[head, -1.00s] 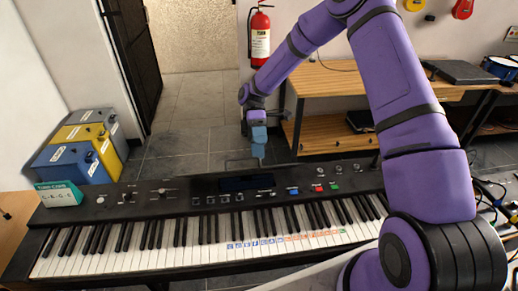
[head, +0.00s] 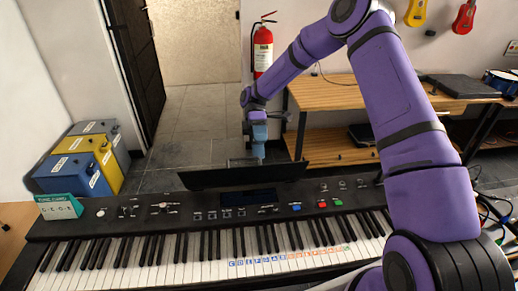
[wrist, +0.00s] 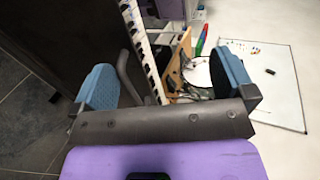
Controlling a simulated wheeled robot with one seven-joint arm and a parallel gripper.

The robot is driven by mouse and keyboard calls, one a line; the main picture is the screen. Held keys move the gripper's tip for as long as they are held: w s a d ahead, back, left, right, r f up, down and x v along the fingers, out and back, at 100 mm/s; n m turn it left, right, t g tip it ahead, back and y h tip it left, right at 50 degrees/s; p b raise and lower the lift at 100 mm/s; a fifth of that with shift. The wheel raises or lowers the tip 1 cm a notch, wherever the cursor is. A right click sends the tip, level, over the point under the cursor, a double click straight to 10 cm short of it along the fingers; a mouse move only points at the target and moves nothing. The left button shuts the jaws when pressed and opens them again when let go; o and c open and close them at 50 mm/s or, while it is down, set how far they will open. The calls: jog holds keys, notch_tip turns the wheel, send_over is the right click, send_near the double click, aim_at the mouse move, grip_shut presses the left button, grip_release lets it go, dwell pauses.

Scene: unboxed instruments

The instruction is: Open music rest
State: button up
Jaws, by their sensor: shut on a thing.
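The music rest (head: 215,178) is a long dark panel standing up along the back edge of the black keyboard (head: 130,225), behind its small display. In the head view my gripper (head: 258,155) is at the top edge of the rest, right of its middle, pointing down and shut on it. In the wrist view the blue fingers of my gripper (wrist: 165,72) show on both sides, with dark material near the left one. The exact contact between fingertips and rest is too small to see.
Blue, yellow and grey boxes (head: 75,172) are at the left. A wooden shelf desk (head: 335,95) stands behind, right of my gripper. The floor behind the keyboard (head: 195,125) is clear.

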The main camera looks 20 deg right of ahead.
jog(key=r, duration=0.1)
jog(key=w+r, duration=0.2)
jog(key=shift+r, duration=0.35)
jog(key=shift+c, duration=0.2)
jog(key=shift+s+d+r, duration=0.1)
jog(key=shift+d+r, duration=0.1)
jog(key=shift+r, duration=0.25)
jog(key=c, duration=0.8)
jog(key=shift+w+d+r, duration=0.15)
jog(key=shift+w+r, duration=0.45)
jog(key=shift+w, duration=0.05)
jog(key=s+d+r+m+t+h, duration=0.3)
jog(key=s+r+m+t, duration=0.55)
jog(key=s+r, duration=0.85)
jog(key=s+d+r+m+t, duration=0.1)
jog(key=s+d+m+t, duration=0.1)
jog(key=s, duration=0.3)
jog(key=s+d+r+m+t, duration=0.1)
jog(key=s+r+m+t, duration=0.1)
jog(key=s+t, duration=0.2)
jog(key=s+d+r+m+t, duration=0.1)
jog(key=s+d+m+t, duration=0.1)
jog(key=s, duration=0.5)
jog(key=shift+s+d+r+m+t, duration=0.1)
jog(key=shift+d+r+m+t, duration=0.15)
jog(key=shift+t, duration=0.25)
jog(key=shift+s+d+r+m+t, duration=0.15)
jog(key=shift+m+t, duration=0.15)
jog(key=shift+t, duration=0.15)
